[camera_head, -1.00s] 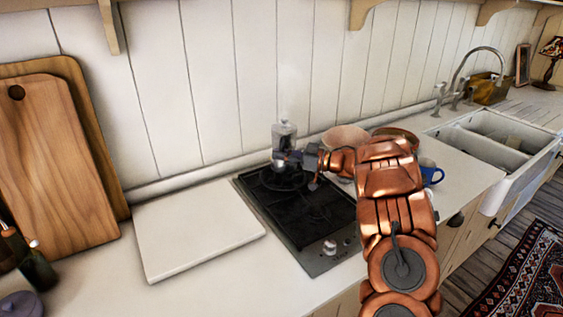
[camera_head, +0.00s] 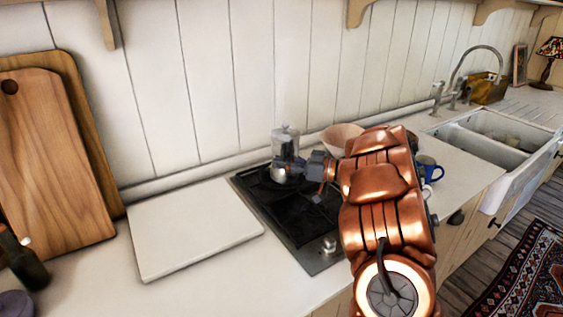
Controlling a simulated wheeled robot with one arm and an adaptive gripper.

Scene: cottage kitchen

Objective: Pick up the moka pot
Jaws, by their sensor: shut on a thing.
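The moka pot (camera_head: 285,141) is a pale, silvery pot with a small knob on its lid. It stands upright over the back of the black stove (camera_head: 285,217). My gripper (camera_head: 290,166) reaches in from the right and is shut on the moka pot's lower part. The fingers hide part of the pot's side. I cannot tell whether its base touches the stove.
A white board (camera_head: 193,228) lies left of the stove. Wooden cutting boards (camera_head: 55,165) lean on the wall. A pinkish bowl (camera_head: 341,137) and a blue mug (camera_head: 429,169) are close to my arm on the right. A white sink (camera_head: 490,140) lies farther right.

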